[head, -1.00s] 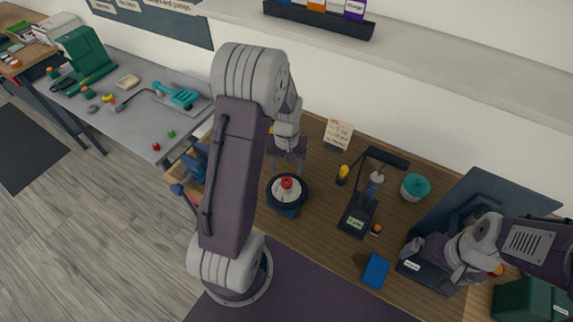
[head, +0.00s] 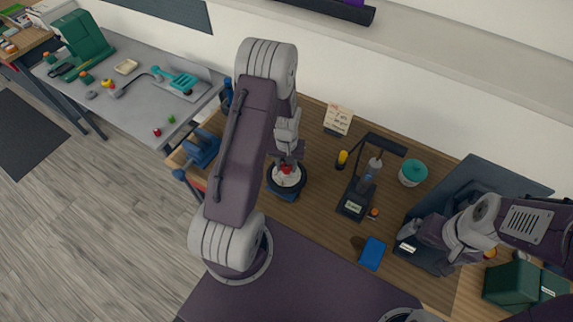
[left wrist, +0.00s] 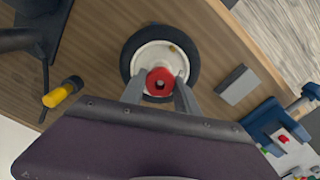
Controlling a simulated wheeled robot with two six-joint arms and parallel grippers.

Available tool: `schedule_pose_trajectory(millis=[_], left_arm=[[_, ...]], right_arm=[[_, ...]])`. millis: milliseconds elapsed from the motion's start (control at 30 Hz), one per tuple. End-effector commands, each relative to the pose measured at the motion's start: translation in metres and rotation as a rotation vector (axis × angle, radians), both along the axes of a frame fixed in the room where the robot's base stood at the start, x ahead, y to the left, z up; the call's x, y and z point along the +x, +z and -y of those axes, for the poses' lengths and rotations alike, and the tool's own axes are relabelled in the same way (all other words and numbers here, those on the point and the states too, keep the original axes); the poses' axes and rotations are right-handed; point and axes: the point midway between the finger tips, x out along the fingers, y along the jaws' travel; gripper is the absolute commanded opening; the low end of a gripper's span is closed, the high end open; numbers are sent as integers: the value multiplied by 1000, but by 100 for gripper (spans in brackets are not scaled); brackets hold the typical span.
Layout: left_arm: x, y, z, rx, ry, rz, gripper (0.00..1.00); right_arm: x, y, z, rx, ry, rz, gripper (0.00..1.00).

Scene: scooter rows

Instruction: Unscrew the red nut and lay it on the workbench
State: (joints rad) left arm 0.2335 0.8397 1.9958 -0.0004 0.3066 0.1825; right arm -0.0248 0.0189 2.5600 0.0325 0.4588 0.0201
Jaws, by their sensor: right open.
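The red nut (head: 286,169) sits at the centre of a white-hubbed wheel with a black tyre (head: 272,184), on the wooden workbench (head: 318,215). In the left wrist view the nut (left wrist: 160,82) shows a dark central hole, with the white hub (left wrist: 160,56) around it. My left gripper (head: 287,160) points down over the wheel, and its two fingers (left wrist: 160,88) lie on either side of the nut. I cannot tell whether they press on it. My right gripper (head: 408,236) is open at the right, over a dark panel and far from the wheel.
A black stand (head: 352,205), a yellow-handled tool (head: 342,159), a teal-lidded jar (head: 412,173) and a blue box (head: 372,253) stand right of the wheel. A blue vise (head: 201,148) is at the bench's left end. Bare wood lies between wheel and blue box.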

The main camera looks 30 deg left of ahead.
Motion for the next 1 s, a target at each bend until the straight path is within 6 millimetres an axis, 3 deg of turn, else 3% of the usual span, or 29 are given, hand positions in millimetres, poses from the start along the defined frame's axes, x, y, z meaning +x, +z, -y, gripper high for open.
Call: schedule_pose_trajectory(millis=[67,167,800,1000], left_arm=[[0,0,0,0,27,1,0],[0,1,0,1,205,1,0],[0,0,0,1,1690,0,0],[0,0,0,1,1902,0,0]], right_arm=[[0,0,0,0,0,0,100],[0,1,0,0,0,0,100],[0,6,0,0,0,0,100],[0,6,0,0,0,0,100]])
